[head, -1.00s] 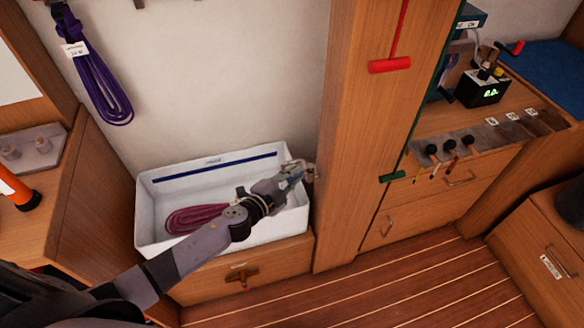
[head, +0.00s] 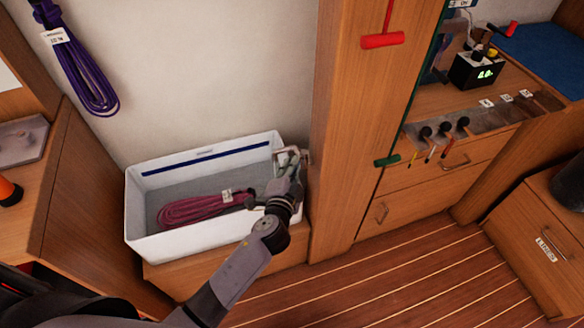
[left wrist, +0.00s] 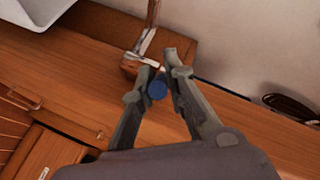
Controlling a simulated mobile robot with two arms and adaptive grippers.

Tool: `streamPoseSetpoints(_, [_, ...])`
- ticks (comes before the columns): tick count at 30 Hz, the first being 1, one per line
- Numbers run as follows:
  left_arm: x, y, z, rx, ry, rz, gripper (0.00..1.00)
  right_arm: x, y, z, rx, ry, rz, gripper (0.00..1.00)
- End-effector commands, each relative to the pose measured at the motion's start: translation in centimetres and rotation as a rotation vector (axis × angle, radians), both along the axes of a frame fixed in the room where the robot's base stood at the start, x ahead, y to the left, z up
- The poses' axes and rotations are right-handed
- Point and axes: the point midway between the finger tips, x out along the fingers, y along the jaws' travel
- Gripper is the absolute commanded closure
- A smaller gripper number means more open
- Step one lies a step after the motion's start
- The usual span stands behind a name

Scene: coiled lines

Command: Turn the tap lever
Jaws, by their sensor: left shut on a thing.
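My left gripper (head: 288,162) is at the right end of the white bin in the head view, next to the wooden post. In the left wrist view its two fingers (left wrist: 160,85) are closed around a round blue end, which I take to be the tip of the tap lever (left wrist: 157,90). A pale metal fitting (left wrist: 147,42) shows just beyond the fingertips, beside a wooden block. In the head view the gripper largely hides the tap. How far the lever is turned cannot be told. My right gripper is not in view.
The white bin (head: 136,215) holds a crimson coiled line (head: 195,210) with a label. A purple coil (head: 85,75) hangs on the wall. The wooden post (head: 335,150) carries a red T-handle (head: 382,41). The striped floor (head: 400,275) is clear.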

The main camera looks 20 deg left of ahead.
Motion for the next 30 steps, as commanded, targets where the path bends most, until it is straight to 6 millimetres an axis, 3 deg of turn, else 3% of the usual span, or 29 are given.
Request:
streamPoseSetpoints(5, [-0.1,0.0,-0.1,0.000,0.002,0.000,1.00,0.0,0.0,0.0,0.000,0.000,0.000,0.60])
streamPoseSetpoints(6, [-0.1,0.0,-0.1,0.000,0.002,0.000,0.87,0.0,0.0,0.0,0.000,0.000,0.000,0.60])
streamPoseSetpoints(15, [0.0,0.0,0.0,0.000,0.000,-0.001,0.67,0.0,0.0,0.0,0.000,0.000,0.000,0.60])
streamPoseSetpoints(25, [-0.2,0.0,0.0,0.000,0.000,-0.001,0.67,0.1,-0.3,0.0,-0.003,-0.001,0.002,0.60])
streamPoseSetpoints(30, [-2.4,-0.2,0.4,-0.002,0.002,-0.001,0.67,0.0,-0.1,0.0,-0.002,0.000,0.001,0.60])
